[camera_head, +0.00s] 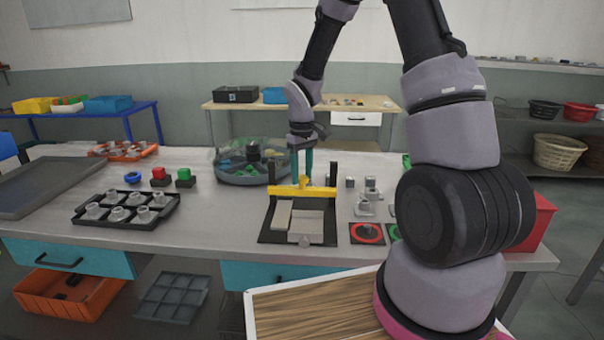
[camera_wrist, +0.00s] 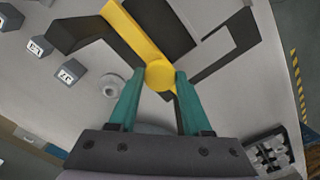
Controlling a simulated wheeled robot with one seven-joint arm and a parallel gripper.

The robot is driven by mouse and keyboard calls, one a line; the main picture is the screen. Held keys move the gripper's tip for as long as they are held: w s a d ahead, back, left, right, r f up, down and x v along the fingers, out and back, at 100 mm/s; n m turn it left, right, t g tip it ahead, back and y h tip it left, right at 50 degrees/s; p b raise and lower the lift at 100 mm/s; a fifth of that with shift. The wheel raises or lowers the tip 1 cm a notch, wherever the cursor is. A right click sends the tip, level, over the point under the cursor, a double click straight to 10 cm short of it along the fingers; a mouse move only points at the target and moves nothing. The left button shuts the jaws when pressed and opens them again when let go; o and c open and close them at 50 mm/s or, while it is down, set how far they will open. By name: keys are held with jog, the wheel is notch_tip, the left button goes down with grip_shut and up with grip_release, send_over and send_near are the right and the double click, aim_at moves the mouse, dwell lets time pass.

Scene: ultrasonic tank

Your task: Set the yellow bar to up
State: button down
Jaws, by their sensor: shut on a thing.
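The yellow bar (camera_head: 290,191) lies across the back of a black-framed fixture (camera_head: 265,236) on the table. It looks low, near the feet of the fixture's dark upright posts (camera_head: 333,172). In the wrist view the bar (camera_wrist: 132,29) runs diagonally and has a round yellow knob (camera_wrist: 159,75) on it. My gripper (camera_head: 305,170) points down over the bar from behind. Its teal fingers (camera_wrist: 158,79) are on either side of the knob and shut on it. The exact contact is hard to see in the head view.
Light blocks (camera_head: 305,226) lie inside the fixture. A round clear-walled tank (camera_head: 240,176) stands behind left. A black tray (camera_head: 80,217) of grey parts is at left.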

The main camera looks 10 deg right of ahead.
aim_at(302, 177)
dwell(0.6)
notch_tip(302, 177, up, 6)
jog(key=shift+w+r, duration=0.1)
jog(key=shift+r, duration=0.1)
jog(key=c, duration=0.6)
grip_release()
jog(key=shift+o, duration=1.2)
notch_tip(302, 177, up, 11)
jog(key=shift+f, duration=0.1)
